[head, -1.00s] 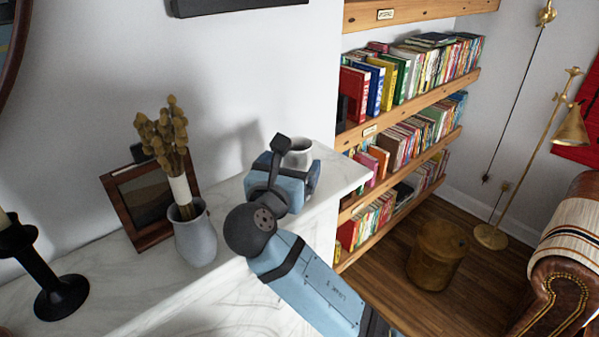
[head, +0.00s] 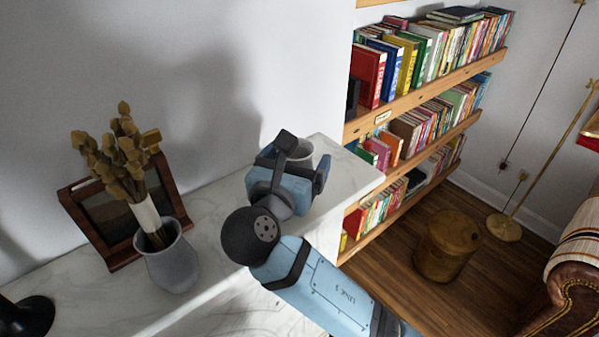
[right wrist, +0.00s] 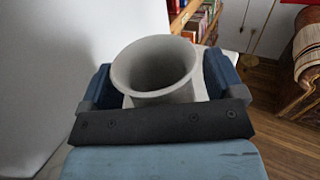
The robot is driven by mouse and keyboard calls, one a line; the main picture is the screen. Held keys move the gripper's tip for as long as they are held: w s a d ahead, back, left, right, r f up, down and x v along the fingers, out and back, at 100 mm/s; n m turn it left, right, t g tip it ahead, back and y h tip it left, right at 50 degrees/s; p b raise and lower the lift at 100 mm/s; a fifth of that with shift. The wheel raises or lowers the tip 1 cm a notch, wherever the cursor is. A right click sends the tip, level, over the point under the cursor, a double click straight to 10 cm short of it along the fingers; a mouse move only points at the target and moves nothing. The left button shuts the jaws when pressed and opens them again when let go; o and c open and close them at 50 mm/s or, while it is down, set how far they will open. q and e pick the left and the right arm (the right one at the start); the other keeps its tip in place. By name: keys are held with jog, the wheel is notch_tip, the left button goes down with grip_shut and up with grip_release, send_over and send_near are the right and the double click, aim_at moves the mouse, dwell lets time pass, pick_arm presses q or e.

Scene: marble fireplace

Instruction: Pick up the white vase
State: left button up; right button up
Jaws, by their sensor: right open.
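The white vase (head: 300,151) stands on the marble mantel near its right end, partly hidden behind my right gripper (head: 296,163). In the right wrist view the vase (right wrist: 122,78) shows its round, open mouth between the two blue fingers of my right gripper (right wrist: 160,78). The fingers are open, one on each side of the vase. Its lower part is hidden by the gripper, and I cannot tell whether a finger touches it. My left gripper is not in view.
A grey-white vase (head: 172,268) with dried flowers and a wooden picture frame (head: 74,204) stand left on the mantel (head: 215,208). A black candle holder base (head: 25,318) is at the lower left. Bookshelves (head: 400,107) stand to the right, with a wooden stool (head: 447,250) on the floor.

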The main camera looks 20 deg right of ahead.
jog(key=shift+s+a+r, duration=0.15)
jog(key=shift+s, duration=0.05)
jog(key=shift+c, duration=0.2)
jog(key=c, duration=1.4)
